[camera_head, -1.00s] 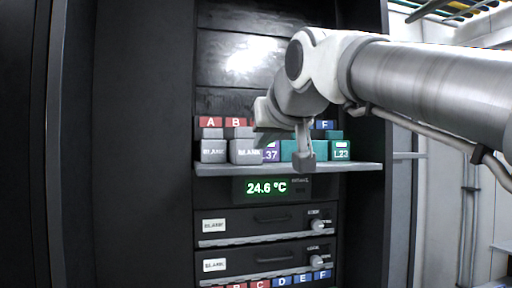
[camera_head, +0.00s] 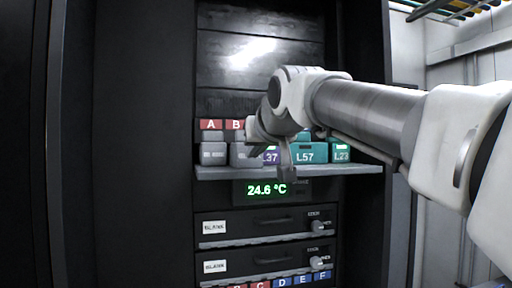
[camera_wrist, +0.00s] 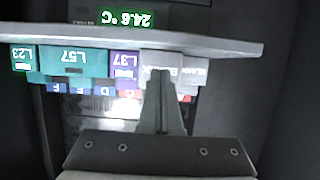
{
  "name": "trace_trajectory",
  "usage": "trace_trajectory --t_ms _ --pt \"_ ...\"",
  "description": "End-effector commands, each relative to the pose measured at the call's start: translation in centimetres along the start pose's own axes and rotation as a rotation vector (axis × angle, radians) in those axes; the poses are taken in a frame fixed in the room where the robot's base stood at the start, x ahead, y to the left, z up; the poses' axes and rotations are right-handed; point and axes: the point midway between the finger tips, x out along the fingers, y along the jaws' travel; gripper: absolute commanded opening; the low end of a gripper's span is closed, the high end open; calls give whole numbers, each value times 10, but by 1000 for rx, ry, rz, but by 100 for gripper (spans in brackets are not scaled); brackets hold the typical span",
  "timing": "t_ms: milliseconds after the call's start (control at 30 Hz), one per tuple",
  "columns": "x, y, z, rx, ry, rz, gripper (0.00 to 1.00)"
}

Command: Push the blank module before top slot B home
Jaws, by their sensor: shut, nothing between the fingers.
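The blank module before top slot B (camera_head: 239,155) is a grey block on the shelf, under the red B label (camera_head: 234,125). My arm partly covers its right side in the head view. In the upside-down wrist view the same blank module (camera_wrist: 166,64) has its lower part hidden by my fingers. My gripper (camera_wrist: 159,74) is shut and empty. Its fingertips overlap this module's face in the wrist view; I cannot tell whether they touch it. In the head view my fingertips are not clearly distinguishable.
Another grey blank module (camera_head: 213,153) stands to the left, under label A. To the right are purple L37 (camera_head: 270,157), teal L57 (camera_head: 311,153) and L23 (camera_head: 342,153). The shelf (camera_head: 220,173) juts out below them, above the temperature display (camera_head: 266,190).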

Motion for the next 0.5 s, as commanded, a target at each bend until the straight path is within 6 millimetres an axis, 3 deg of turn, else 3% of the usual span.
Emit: trace_trajectory --t_ms 500 --pt "30 0 -11 0 -2 1 0"
